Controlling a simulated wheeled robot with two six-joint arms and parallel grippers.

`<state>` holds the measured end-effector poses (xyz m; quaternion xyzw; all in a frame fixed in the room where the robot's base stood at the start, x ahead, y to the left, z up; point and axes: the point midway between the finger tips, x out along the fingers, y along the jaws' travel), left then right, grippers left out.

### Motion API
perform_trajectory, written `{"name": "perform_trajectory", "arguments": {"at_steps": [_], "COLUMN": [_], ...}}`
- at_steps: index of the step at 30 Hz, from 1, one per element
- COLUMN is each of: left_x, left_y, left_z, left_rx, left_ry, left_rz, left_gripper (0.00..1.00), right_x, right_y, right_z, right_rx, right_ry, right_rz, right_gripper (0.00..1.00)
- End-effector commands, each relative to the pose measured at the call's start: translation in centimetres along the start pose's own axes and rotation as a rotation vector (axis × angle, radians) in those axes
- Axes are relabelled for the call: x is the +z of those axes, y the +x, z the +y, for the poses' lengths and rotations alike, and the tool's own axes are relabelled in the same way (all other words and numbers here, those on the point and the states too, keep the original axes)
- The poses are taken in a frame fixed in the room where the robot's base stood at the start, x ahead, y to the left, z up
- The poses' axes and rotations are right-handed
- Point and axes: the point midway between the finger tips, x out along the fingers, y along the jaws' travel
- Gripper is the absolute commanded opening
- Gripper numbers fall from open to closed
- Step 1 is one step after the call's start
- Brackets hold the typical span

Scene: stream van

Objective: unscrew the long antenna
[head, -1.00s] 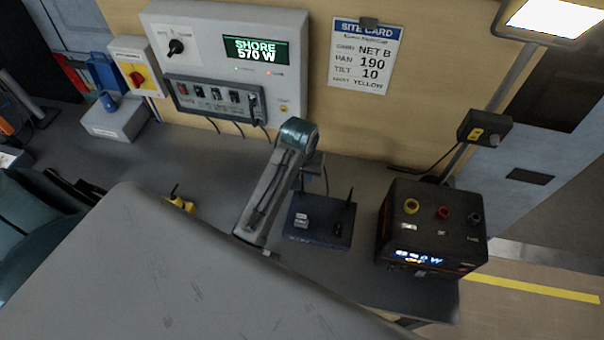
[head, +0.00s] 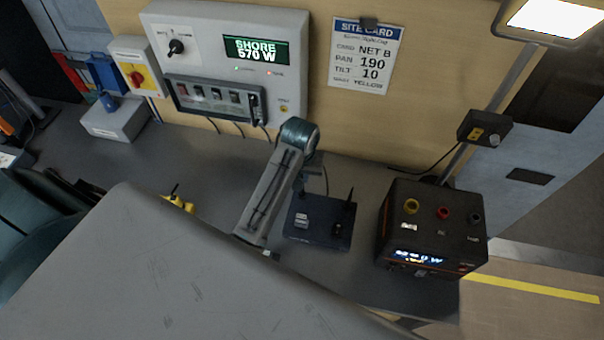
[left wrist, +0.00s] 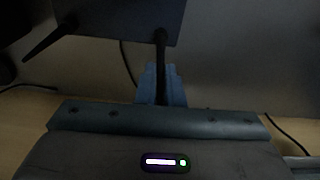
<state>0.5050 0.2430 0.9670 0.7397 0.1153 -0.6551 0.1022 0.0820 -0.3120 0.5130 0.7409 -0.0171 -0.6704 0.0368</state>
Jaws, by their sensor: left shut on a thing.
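The dark blue router (head: 318,228) stands on the bench, and its underside edge shows at the top of the left wrist view (left wrist: 120,18). It has two black antennas. One antenna (head: 351,197) is free at its right side in the head view; it is on the left in the left wrist view (left wrist: 45,42). The other, longer-looking antenna (left wrist: 161,55) runs between the blue fingers of my left gripper (left wrist: 162,85), which is shut on it. In the head view my left gripper (head: 304,182) is at the router's left rear, partly hidden by my wrist. My right gripper is not in view.
A black power box (head: 430,228) with coloured terminals stands right of the router. A yellow object (head: 180,204) lies to the left, partly behind my arm. A wall panel (head: 225,60) with switches and a site card (head: 364,58) are behind. Bench around the router's front is clear.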

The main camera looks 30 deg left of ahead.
Motion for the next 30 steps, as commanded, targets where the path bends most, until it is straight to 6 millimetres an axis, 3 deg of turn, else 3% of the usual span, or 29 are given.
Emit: {"name": "perform_trajectory", "arguments": {"at_steps": [3,15,30], "left_x": [-0.02,-0.02,-0.15], "left_y": [-0.02,-0.02,-0.88], "left_z": [0.04,0.02,-0.01], "left_rx": [-0.009,-0.017,-0.017], "left_ry": [-0.083,-0.146,-0.141], "left_rz": [0.0,0.0,0.0], "left_gripper": [0.0,0.0,0.0], "right_x": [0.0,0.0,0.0], "right_y": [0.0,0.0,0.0], "right_z": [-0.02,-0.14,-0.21], "right_rx": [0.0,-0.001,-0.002], "right_ry": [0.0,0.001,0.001], "right_rz": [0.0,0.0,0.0], "right_gripper": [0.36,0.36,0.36]}}
